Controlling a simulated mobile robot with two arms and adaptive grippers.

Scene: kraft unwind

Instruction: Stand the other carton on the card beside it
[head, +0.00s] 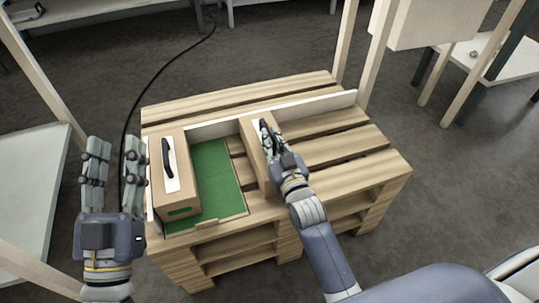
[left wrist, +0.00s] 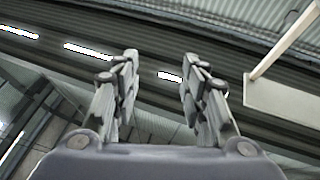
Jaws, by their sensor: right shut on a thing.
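A green card (head: 214,172) lies on the wooden pallet. One cardboard carton (head: 178,197) with a white top label and a black handle stands at the card's left side. The other carton (head: 250,151) stands upright to the right of the card, at its right edge. My right gripper (head: 267,137) is shut at the top of this other carton, on its handle, and hides part of it. Whether the carton's base touches the pallet is hard to tell. My left gripper (head: 110,158) is open and empty, left of the pallet; its spread fingers also show in the left wrist view (left wrist: 160,88).
A white upright board (head: 315,104) runs along the back of the card and cartons. Bare pallet slats (head: 335,147) lie to the right. Wooden posts (head: 377,45) rise behind, and a pale table (head: 30,180) stands at the left.

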